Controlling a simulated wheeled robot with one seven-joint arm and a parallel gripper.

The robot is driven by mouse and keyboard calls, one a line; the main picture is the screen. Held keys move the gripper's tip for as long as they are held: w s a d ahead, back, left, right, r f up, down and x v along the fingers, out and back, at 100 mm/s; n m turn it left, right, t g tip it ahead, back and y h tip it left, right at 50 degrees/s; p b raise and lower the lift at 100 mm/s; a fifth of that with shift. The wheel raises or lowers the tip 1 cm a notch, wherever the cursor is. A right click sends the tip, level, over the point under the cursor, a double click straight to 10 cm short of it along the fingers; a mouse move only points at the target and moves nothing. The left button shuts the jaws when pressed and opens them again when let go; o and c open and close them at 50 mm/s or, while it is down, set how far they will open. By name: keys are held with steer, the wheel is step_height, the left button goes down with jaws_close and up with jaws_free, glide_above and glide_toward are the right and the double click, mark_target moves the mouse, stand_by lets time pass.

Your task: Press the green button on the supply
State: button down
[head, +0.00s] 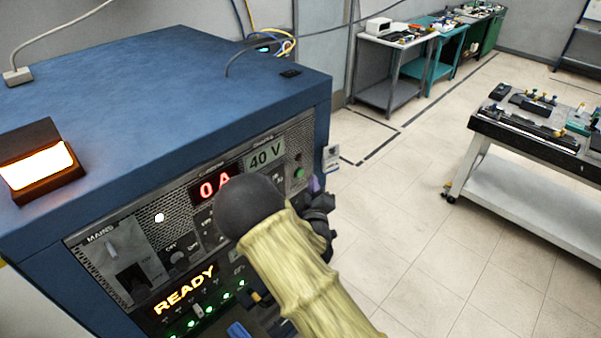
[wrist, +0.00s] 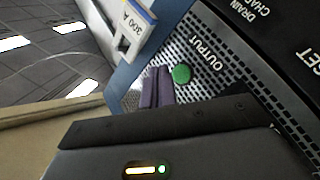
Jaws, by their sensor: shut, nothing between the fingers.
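The supply (head: 150,90) is a blue cabinet with a dark perforated front panel. Its displays read 0 A, 40 V and READY. The round green button (head: 300,173) is at the right end of the panel. In the wrist view the green button (wrist: 181,74) sits beside the word OUTPUT. My gripper (head: 315,184) is by the panel's right edge, just right of the button. Its purple fingers (wrist: 157,87) are shut and empty, close beside the button in the wrist view. I cannot tell whether they touch the panel.
A white tag (head: 331,157) marked 300 A in the wrist view (wrist: 132,25) is at the cabinet's right side, close to my fingers. A lit orange lamp (head: 38,170) and cables are on top. A white cart (head: 530,185) stands right; open floor lies between.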

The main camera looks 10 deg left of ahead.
mark_target(304, 168)
steer(key=shift+w+a, duration=0.5)
steer(key=shift+a, duration=0.2)
stand_by(1.6)
steer(key=shift+w+a+b, duration=0.25)
steer(key=shift+a+b, duration=0.1)
steer(key=shift+w+a, duration=0.25)
steer(key=shift+a, duration=0.05)
stand_by(0.7)
stand_by(0.4)
steer(key=shift+s+d+b, duration=0.45)
steer(key=shift+s+d, duration=0.05)
steer(key=shift+d, duration=0.15)
steer(key=shift+s+d+b, duration=0.3)
steer(key=shift+s+d, duration=0.5)
steer(key=shift+d, duration=0.2)
steer(key=shift+s+d+b, duration=0.3)
steer(key=shift+s+d, duration=0.45)
steer(key=shift+d, duration=0.25)
